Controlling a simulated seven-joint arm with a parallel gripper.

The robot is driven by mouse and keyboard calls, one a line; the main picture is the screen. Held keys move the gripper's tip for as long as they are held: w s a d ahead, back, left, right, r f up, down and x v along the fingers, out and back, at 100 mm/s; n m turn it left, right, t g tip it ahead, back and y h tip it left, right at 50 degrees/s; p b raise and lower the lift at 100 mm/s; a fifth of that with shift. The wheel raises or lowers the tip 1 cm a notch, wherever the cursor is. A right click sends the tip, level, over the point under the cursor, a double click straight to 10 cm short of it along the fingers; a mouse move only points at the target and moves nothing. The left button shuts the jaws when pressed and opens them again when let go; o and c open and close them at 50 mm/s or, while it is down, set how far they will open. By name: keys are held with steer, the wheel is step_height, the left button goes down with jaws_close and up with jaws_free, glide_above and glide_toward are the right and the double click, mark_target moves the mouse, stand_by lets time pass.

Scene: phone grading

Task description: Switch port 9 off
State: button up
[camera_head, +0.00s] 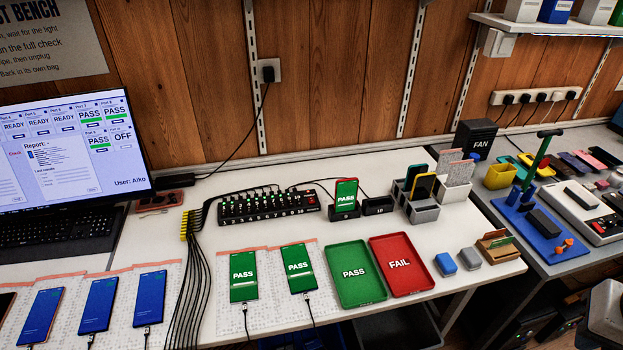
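The black port hub (268,205) lies on the white bench behind the phones, with a row of small switches and numbers along its front. The port 9 switch is near its right end; it is too small to tell its position. A phone with a green PASS screen (346,192) stands in a black dock (345,214) right of the hub. An empty dock marked 10 (378,205) is beside it. The monitor (70,150) shows several PASS and READY tiles, and one OFF tile in the lower row at right. My gripper is not in view.
Two phones with PASS screens (243,275) and several blue-screen phones (98,304) lie on mats in front. A cable bundle (196,260) runs left of the hub. A green PASS tray (355,274) and red FAIL tray (401,265) lie to the front right.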

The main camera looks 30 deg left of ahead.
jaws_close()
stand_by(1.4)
